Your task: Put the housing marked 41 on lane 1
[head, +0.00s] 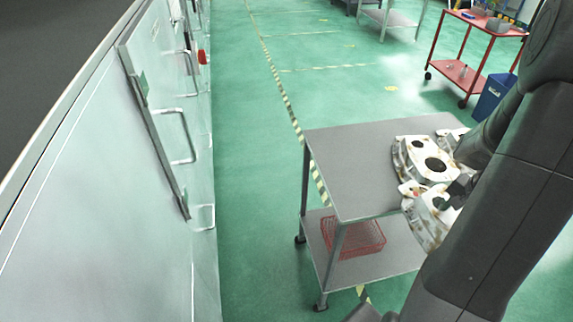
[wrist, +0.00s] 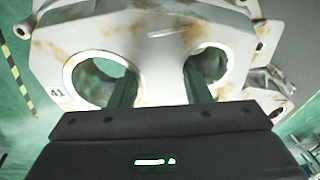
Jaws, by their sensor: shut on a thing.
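The housing marked 41 (wrist: 150,60) is a pale casting with brown stains and two large round holes; its "41" shows at the left in the wrist view. My gripper (wrist: 160,88) has one finger in each hole and is shut on the web between them. In the head view the nearer housing (head: 425,226), below my gripper (head: 461,186), seems to be this one. It overlaps the right part of the grey cart's top; whether it rests there or hangs clear I cannot tell. No lane marked 1 can be made out.
Another housing (head: 424,150) lies on the grey cart (head: 345,165), whose left half of the top is bare. A red basket (head: 352,238) is on its lower shelf. Pale cabinets (head: 120,200) stand left. A red cart (head: 460,75) and blue bin (head: 492,97) stand back right.

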